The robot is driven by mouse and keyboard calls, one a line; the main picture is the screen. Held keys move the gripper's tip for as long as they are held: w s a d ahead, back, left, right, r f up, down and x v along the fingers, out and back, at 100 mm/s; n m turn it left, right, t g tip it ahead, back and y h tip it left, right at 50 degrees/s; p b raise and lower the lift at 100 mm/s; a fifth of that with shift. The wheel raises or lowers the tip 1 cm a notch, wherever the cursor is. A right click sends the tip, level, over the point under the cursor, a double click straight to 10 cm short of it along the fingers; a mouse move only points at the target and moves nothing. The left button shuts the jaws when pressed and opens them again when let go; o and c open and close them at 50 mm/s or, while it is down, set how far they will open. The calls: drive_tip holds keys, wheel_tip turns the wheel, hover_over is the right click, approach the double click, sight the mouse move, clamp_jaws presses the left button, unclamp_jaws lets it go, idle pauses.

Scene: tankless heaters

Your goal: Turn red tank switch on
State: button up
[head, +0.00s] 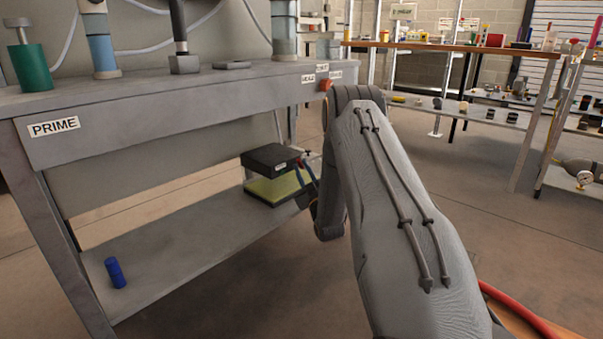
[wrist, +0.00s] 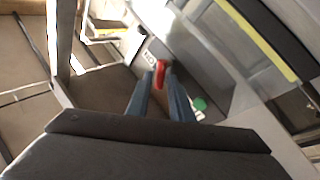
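The red switch (wrist: 160,73) shows in the wrist view on the face of a dark grey box. The box (head: 268,158) also shows in the head view on the bench's lower shelf. My gripper (wrist: 159,78) has its two blue-grey fingers apart, one on each side of the red switch. I cannot tell whether they touch it. In the head view my gripper (head: 303,168) is at the right end of the box, partly hidden by my arm.
A green round button (wrist: 200,104) and a white label (wrist: 148,57) are near the switch. The grey bench (head: 150,105) with a PRIME label overhangs the shelf. Open floor lies right of the bench.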

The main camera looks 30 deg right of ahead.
drive_tip(key=shift+w+r, duration=0.1)
drive_tip(key=shift+w, duration=0.15)
clamp_jaws()
